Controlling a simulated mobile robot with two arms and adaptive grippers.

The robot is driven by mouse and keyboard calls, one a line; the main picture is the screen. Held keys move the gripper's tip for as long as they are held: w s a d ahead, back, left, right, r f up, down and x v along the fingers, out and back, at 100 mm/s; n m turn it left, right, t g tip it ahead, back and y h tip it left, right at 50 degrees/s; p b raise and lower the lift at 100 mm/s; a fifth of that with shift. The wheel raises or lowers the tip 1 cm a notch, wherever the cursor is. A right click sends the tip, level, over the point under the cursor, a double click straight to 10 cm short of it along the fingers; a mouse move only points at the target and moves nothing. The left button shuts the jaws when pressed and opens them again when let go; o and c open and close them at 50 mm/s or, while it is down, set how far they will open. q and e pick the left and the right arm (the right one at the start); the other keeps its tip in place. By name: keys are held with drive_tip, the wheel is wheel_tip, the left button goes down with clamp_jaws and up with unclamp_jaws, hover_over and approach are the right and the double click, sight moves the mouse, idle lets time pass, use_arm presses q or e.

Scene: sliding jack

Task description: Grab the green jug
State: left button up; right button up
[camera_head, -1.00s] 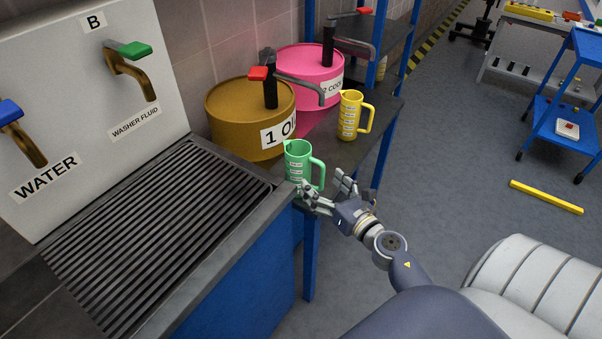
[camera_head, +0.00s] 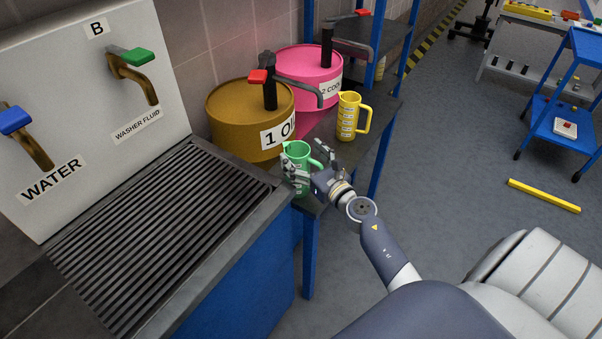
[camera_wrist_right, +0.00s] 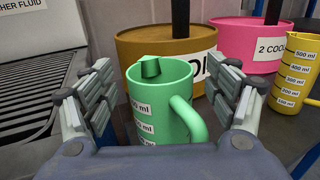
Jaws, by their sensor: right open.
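The green jug (camera_head: 298,155) stands upright at the near end of the dark shelf, beside the corner of the grated sink counter. In the right wrist view the green jug (camera_wrist_right: 160,105) sits between my fingers, with its handle toward the lower right and white volume labels on its side. My right gripper (camera_head: 302,168) is open around the jug, with fingers on both sides of it. In the right wrist view my right gripper (camera_wrist_right: 160,100) shows gaps between its fingers and the jug. My left gripper is not in view.
A brown drum (camera_head: 235,112) labelled 1 and a pink drum (camera_head: 310,68) stand behind the jug. A yellow jug (camera_head: 349,116) stands farther back on the shelf. The grated counter (camera_head: 165,230) lies to the left. The floor to the right is mostly open.

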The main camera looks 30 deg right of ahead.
drive_tip(key=shift+w, duration=0.8)
drive_tip(key=c, duration=1.5)
